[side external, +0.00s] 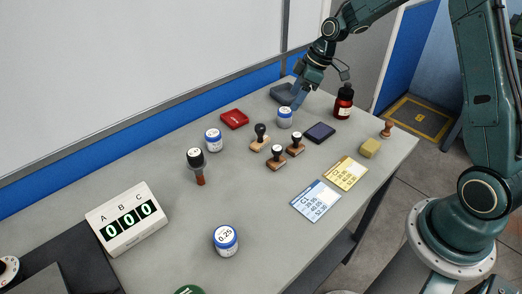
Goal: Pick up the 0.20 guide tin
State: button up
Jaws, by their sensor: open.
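Three white tins with blue-rimmed lids stand upright on the grey table. One tin (285,118) is at the back, right by my gripper (298,98). A second tin (213,140) stands left of it. The third tin (226,241), at the front, reads 0.25. The labels of the two farther tins are too small to read, so I cannot tell which is the 0.20 tin. My gripper points down at the back tin's upper right side, open. The view does not show whether its fingers are around the tin or beside it.
A red pad (234,119), dark box (282,93) and red bottle (343,102) are nearby. Price cards (315,201) lie right; a counter (126,219) stands left.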

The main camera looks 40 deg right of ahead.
aim_at(287, 110)
jog(key=shift+x, duration=1.3)
jog(key=shift+x, duration=2.6)
jog(key=shift+c, duration=0.5)
jog(key=c, duration=1.1)
